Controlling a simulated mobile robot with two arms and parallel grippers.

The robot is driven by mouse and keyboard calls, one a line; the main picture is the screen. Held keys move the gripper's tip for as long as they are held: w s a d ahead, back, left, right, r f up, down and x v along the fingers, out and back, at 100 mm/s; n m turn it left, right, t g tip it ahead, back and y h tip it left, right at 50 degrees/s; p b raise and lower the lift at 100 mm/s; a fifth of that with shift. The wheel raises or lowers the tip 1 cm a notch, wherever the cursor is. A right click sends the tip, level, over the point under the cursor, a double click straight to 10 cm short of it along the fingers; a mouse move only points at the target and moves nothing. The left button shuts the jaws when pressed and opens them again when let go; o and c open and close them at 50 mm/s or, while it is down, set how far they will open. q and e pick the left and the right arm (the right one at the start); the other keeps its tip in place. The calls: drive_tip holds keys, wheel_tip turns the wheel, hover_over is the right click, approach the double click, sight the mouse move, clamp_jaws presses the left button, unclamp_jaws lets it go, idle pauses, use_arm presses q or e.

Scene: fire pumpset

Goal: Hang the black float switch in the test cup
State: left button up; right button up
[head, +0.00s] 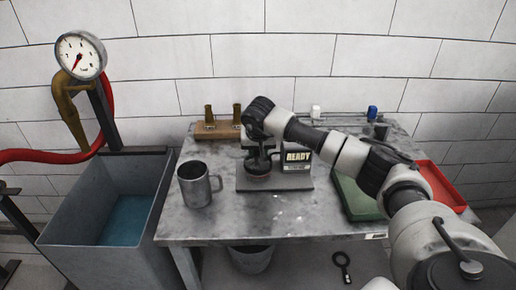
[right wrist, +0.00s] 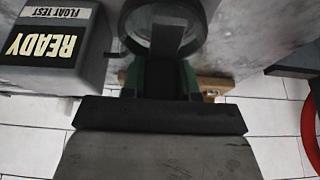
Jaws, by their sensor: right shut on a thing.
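My right gripper (head: 258,151) reaches down over the grey test stand (head: 298,184), just left of its READY box (head: 297,157). It is shut on a dark thing, which I take to be the black float switch; the gripper hides most of it. In the right wrist view the fingers (right wrist: 160,78) are close to a round, dark-rimmed cup (right wrist: 136,40), which looks like the test cup. A flat grey piece (right wrist: 183,40) shows within its outline. I cannot tell whether the switch hangs on the rim. My left gripper is out of view.
A metal mug (head: 195,186) stands left of the stand. A wooden block with brass fittings (head: 218,130) is behind. A green tray (head: 358,201) and a red tray (head: 442,184) lie to the right. The table front (head: 270,220) is clear.

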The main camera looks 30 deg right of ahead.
idle(0.3)
drive_tip(key=o, duration=1)
drive_tip(key=v, duration=1.1)
drive_tip(key=shift+b, duration=0.4)
drive_tip(key=shift+f, duration=0.1)
